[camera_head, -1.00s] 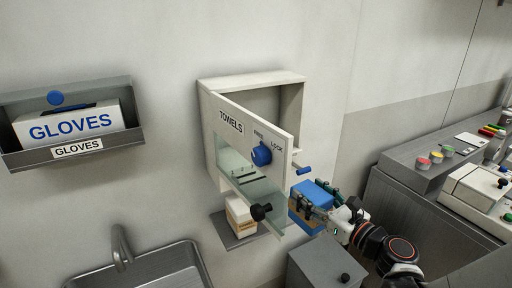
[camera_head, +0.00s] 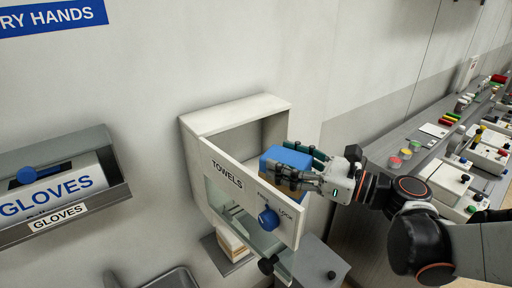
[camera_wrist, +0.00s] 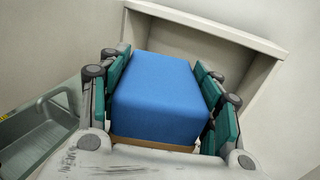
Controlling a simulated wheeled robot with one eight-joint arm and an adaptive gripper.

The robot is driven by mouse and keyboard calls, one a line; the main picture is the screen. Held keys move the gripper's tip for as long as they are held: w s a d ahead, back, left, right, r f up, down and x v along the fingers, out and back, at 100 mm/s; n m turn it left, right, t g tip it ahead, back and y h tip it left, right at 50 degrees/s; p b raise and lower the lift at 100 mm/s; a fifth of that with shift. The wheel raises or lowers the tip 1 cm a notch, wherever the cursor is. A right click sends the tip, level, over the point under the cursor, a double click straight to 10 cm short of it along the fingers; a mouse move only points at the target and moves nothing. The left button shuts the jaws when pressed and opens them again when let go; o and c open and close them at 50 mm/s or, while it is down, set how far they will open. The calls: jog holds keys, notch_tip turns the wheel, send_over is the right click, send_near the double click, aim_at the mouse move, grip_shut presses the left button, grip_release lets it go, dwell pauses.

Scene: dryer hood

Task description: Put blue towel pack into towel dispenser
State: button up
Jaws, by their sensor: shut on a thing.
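The blue towel pack (camera_head: 287,158) has a blue top and a brown lower part. My gripper (camera_head: 305,170) is shut on it, and the wrist view shows the pack (camera_wrist: 163,98) between green finger pads on both sides. The towel dispenser (camera_head: 236,112) is a white wall box with its front door (camera_head: 226,182), marked TOWELS, swung open. The pack is held at the open front, behind the upper edge of the door. In the wrist view the dispenser (camera_wrist: 215,35) opening lies straight beyond the pack. I cannot tell whether the pack is past the opening's edge.
The door carries a blue knob (camera_head: 268,219) and a clear window, and stands close to my gripper. A small shelf with a pale pack (camera_head: 232,243) is below. A gloves holder (camera_head: 60,190) hangs at left. A crowded counter (camera_head: 415,150) runs along the right.

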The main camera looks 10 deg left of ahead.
jog(key=w+a, duration=1)
jog(key=a, duration=0.2)
jog(key=f+b, duration=0.1)
jog(key=f, duration=0.6)
jog(key=shift+w+f+b, duration=0.1)
jog(key=shift+w+b, duration=0.1)
jog(key=shift+b, duration=0.2)
jog(key=shift+s, duration=0.1)
jog(key=shift+f, duration=0.1)
jog(key=o, duration=1.2)
